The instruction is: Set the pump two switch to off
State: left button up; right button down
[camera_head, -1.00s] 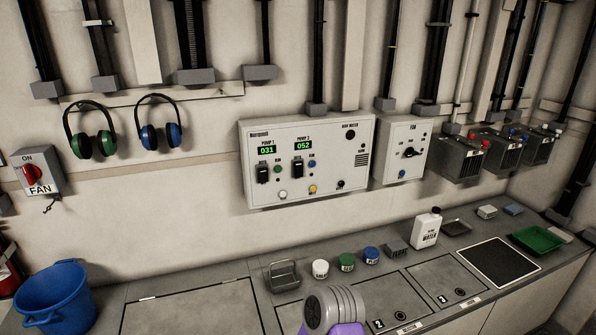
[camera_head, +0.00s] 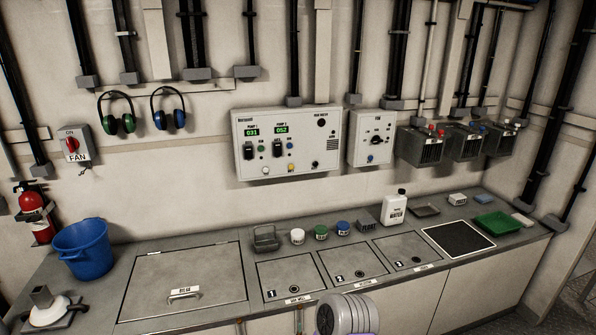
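The white pump control panel (camera_head: 290,142) is mounted on the wall above the counter. Its pump two switch (camera_head: 277,149) is a black rocker below a green display (camera_head: 281,130) reading 052. The pump one switch (camera_head: 248,151) sits to its left below a display reading 031. The rocker positions are too small to tell. A rounded grey part of one of my arms (camera_head: 345,314) shows at the bottom edge, well below the panel. Neither gripper's fingers are in view, and nothing touches the panel.
The counter below holds a row of small jars (camera_head: 320,232), a white water bottle (camera_head: 396,208), a green tray (camera_head: 497,222) and a blue bucket (camera_head: 83,248). The wall and space before the panel are clear.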

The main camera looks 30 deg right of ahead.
aim_at(278, 148)
jog(key=k, duration=0.3)
jog(key=z, duration=0.7)
jog(key=i, duration=1.25)
jog(key=u, duration=0.6)
